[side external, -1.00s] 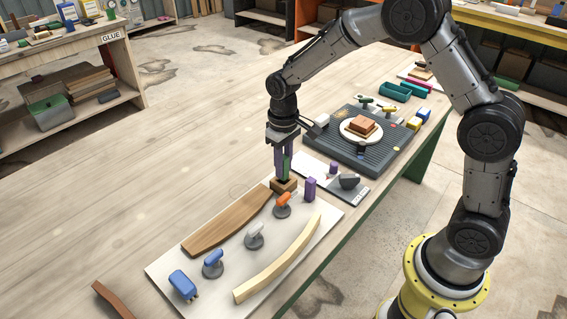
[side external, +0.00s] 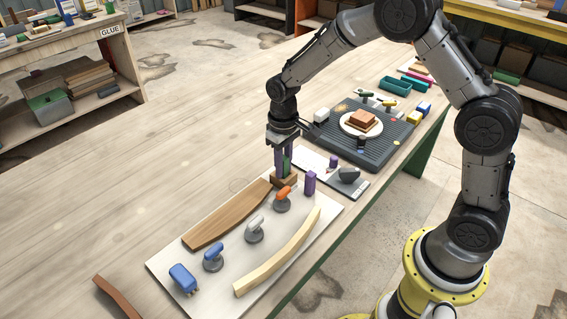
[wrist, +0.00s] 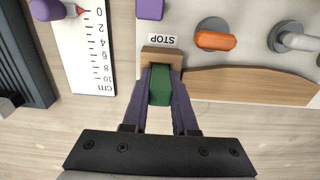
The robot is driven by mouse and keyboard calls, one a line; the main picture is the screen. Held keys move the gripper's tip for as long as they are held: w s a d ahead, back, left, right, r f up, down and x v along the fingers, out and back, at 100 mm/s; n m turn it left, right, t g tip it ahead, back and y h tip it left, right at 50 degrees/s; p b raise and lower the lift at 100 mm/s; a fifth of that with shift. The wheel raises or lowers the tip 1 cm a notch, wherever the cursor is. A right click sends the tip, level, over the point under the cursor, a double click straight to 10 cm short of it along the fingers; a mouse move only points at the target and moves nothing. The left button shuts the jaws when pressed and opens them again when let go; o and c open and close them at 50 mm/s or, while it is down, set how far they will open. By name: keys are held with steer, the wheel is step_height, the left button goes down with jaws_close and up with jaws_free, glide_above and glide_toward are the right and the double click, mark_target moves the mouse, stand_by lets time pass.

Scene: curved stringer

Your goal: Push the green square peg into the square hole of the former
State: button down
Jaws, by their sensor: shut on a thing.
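The green square peg (wrist: 160,85) is held between the two purple fingers of my gripper (side external: 285,166). In the side view the green peg (side external: 287,166) stands roughly upright over a small brown wooden block (side external: 284,181). The block also shows in the wrist view (wrist: 161,54), beside a STOP label, at the end of a curved brown board (side external: 228,216). The peg and fingers reach the block's top. The peg's lower end and the hole are hidden, so I cannot tell how deep the peg sits.
An orange-handled clamp (side external: 284,195) and a purple block (side external: 310,182) stand close to the right. A pale curved strip (side external: 280,254) and more clamps lie on the white sheet (side external: 162,262). A ruler plate (wrist: 88,45) is nearby. Bare table lies left.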

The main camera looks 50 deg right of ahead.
steer(key=shift+r, duration=1)
steer(key=shift+f, duration=1)
stand_by(1.2)
steer(key=c, duration=0.6)
jaws_free()
steer(key=shift+f, duration=0.1)
step_height(320, 180, up, 14)
steer(key=shift+r, duration=0.1)
